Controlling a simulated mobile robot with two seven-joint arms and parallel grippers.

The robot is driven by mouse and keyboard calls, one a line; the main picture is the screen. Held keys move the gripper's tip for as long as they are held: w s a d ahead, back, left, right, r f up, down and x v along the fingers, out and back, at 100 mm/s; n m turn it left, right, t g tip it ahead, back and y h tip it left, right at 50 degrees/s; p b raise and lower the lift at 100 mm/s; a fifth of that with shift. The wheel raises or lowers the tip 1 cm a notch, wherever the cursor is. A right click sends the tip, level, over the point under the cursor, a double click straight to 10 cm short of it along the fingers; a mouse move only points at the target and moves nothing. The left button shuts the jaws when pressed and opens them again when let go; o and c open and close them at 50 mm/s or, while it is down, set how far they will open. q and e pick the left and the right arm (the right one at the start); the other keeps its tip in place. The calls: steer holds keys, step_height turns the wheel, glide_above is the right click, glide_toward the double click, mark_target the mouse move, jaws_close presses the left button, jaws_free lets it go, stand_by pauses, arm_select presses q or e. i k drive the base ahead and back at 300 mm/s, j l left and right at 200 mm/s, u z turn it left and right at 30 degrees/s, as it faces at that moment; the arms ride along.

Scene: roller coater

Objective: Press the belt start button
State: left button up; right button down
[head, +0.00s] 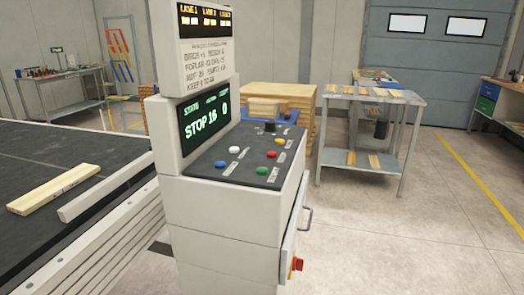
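The control console (225,225) stands in the middle of the head view. Its sloped dark button panel (215,174) carries a green button (262,170) at the front right, a red button (272,154) behind it and a yellow button (279,141) further back. A white button (234,149) and a blue button (220,165) sit on the left part. The small labels are too blurred to read surely, so I cannot tell which button is the belt start. The screen (204,119) above shows green text with "STOP 16" and "0". Neither of my grippers is in view.
A dark belt (95,160) with a pale board (55,189) on it lies left of the console. A red emergency-type button (297,264) juts from the console's right side, near a handle (307,217). A metal table (385,98) stands behind right. The right floor is clear.

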mark_target(260, 171)
steer(key=i+l, duration=0.1)
steer(key=i, duration=0.75)
